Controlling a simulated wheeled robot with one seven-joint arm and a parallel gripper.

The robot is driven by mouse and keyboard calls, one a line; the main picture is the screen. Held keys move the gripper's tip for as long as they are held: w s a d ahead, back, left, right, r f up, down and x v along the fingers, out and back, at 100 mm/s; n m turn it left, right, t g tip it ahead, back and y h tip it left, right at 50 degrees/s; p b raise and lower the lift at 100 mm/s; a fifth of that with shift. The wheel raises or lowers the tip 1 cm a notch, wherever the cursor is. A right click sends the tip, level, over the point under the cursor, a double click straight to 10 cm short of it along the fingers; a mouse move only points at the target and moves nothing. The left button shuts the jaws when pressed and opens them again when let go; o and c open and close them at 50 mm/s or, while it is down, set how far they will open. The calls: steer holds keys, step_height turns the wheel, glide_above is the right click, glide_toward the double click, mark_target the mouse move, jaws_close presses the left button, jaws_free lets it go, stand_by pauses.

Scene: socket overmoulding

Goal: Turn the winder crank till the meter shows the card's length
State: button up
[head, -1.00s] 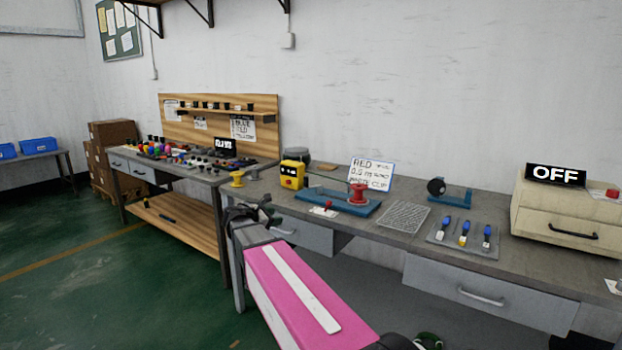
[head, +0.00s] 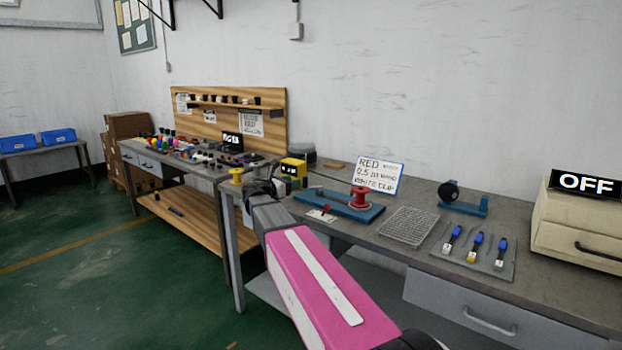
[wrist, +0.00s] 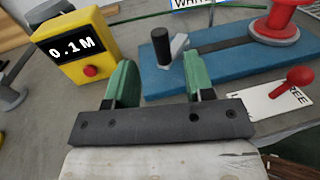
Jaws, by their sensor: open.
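The blue winder (head: 337,206) lies on the bench, with a red spool (head: 360,198) on it. In the wrist view, its crank has an upright black handle (wrist: 160,44) on a pale arm. My gripper (wrist: 160,75) is open and empty, its two green fingers pointing toward the crank, the handle beyond and between them; contact does not show. In the head view my gripper (head: 264,188) is beside the winder's left end. The yellow meter (wrist: 75,47) reads 0.1 M and has a red button.
A red-knobbed lever (wrist: 298,78) stands by a label ending in FREE, right of my fingers. A yellow spool (head: 237,176) is left of the meter. A wire mat (head: 408,226), a tool tray (head: 438,247) and a machine marked OFF (head: 580,222) are to the right.

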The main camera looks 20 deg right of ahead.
steer(key=x, duration=0.9)
jaws_close()
